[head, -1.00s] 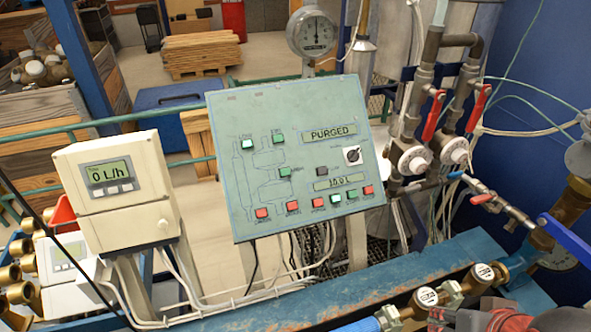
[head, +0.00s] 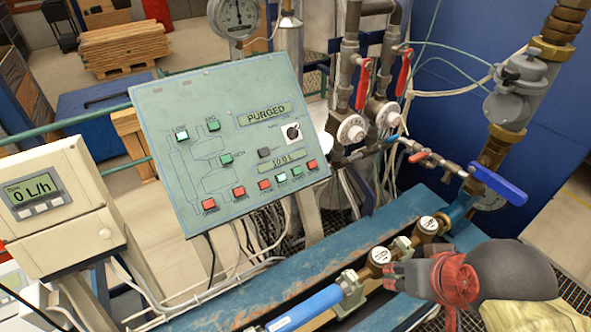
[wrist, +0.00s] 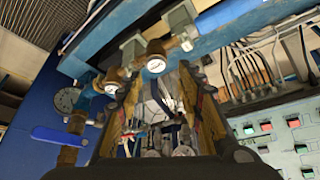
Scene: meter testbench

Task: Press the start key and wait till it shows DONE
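The sloped green control panel (head: 200,165) stands left of centre in the head view. Its upper display (head: 265,114) reads PURGED and its lower display (head: 281,161) appears to read 10.0 L. A row of red and green keys (head: 265,184) runs along its lower edge. Their labels are too small to read, so I cannot tell which is the start key. My gripper (head: 392,272) is at the lower right of the head view, apart from the panel. In the wrist view its fingers (wrist: 158,85) are spread with nothing held between them. The panel's keys (wrist: 265,126) show at the right there.
A meter (head: 62,205) reading 0 L/h stands left of the panel. A blue bench beam with brass-fitted pipes (head: 379,257) lies between my gripper and the panel. Red-handled valves (head: 366,85) and a blue lever (head: 498,184) rise behind it.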

